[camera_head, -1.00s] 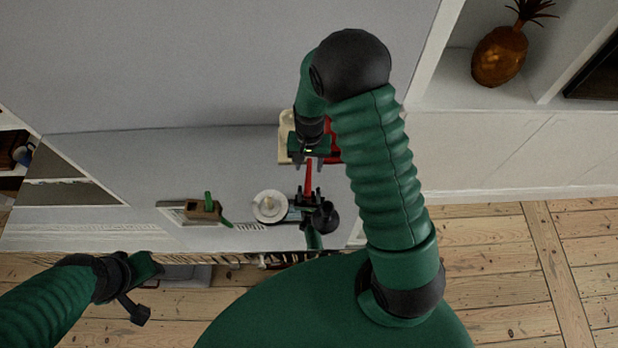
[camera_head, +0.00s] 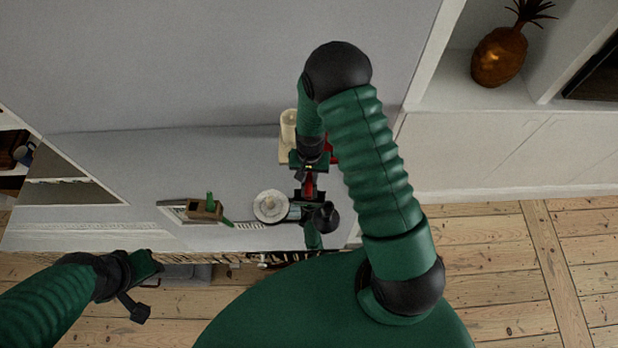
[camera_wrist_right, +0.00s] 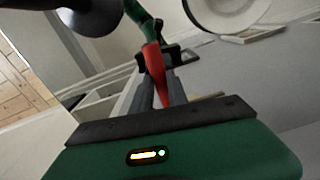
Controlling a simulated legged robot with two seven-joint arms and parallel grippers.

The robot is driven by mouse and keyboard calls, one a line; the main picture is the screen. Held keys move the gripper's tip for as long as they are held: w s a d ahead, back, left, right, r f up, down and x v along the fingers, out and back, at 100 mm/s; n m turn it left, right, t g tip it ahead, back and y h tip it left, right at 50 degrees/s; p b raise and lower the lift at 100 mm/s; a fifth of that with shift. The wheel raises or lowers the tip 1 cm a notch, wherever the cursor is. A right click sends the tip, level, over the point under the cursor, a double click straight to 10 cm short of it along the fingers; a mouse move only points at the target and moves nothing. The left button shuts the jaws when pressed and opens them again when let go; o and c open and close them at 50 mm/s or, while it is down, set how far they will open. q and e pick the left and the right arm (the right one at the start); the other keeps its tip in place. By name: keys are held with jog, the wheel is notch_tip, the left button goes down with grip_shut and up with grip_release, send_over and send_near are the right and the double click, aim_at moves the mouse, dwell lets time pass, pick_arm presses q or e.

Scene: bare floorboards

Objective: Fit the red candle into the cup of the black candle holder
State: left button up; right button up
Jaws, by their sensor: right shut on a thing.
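The red candle (camera_head: 309,188) is between the fingers of my right gripper (camera_head: 308,176), which is shut on it. In the right wrist view the candle (camera_wrist_right: 153,60) runs between the two grey fingers. Its far end is at a black clamp-like part (camera_wrist_right: 150,48) on a green stem; I cannot tell what this belongs to. The black candle holder seems to be the dark round piece (camera_head: 326,215) just right of that part, also at the top of the wrist view (camera_wrist_right: 92,18). Its cup opening is not clear. My left gripper (camera_head: 146,290) is open and empty at lower left.
A round cream dish (camera_head: 262,212) lies left of the candle. A wooden block with green pieces (camera_head: 203,209) lies further left. A cream object (camera_head: 288,130) and something red (camera_head: 334,152) are by my right wrist. The grey surface (camera_head: 120,150) is bare at the left.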

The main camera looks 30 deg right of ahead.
aim_at(309, 179)
grip_shut()
notch_tip(309, 179, up, 10)
jog(key=s+a+r+n, duration=0.1)
jog(key=a+r+n, duration=0.5)
jog(key=a+n, duration=0.1)
jog(key=shift+s+a+r+n, duration=0.2)
jog(key=shift+a+n, duration=0.1)
jog(key=shift+n, duration=0.1)
